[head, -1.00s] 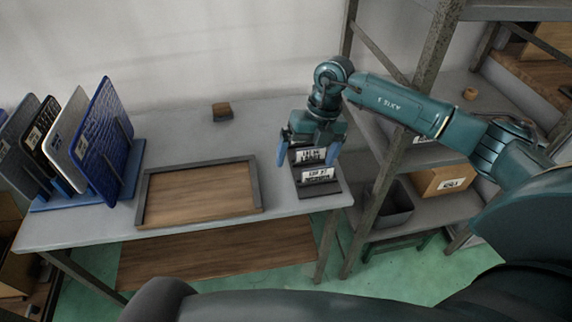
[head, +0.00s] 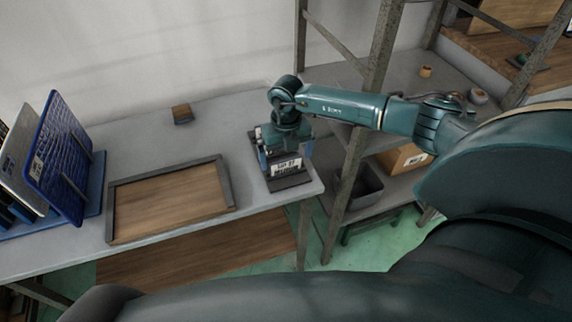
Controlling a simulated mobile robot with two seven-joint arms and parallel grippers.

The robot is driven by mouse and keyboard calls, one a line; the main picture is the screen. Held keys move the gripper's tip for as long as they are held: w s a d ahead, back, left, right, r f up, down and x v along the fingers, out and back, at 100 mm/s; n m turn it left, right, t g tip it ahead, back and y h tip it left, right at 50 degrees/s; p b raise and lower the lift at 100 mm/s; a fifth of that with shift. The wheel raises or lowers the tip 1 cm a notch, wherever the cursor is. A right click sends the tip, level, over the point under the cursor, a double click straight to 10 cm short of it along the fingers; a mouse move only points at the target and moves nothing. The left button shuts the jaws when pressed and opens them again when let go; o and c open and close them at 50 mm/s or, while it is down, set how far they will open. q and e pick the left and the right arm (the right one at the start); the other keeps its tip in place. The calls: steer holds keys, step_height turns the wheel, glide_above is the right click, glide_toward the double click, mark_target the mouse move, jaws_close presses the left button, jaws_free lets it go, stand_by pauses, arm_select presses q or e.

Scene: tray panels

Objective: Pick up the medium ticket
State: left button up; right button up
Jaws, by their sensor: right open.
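A dark ticket holder (head: 290,183) stands on the right end of the grey table. A white ticket with black print (head: 287,166) stands upright at its front; the print is too small to read surely. Behind it, another ticket is mostly hidden by my right gripper, so I cannot tell which is the medium one. My right gripper (head: 285,155) points down over the holder, its blue fingers apart on either side of the ticket area. It is open, and I see nothing held. My left gripper is out of view.
A wooden tray with a grey rim (head: 228,183) lies left of the holder. Blue and grey panels (head: 62,160) stand in a rack at the far left. A shelf post (head: 352,165) rises close to the right.

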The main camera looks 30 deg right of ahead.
mark_target(286, 166)
steer(key=shift+f, duration=1.2)
steer(key=c, duration=0.9)
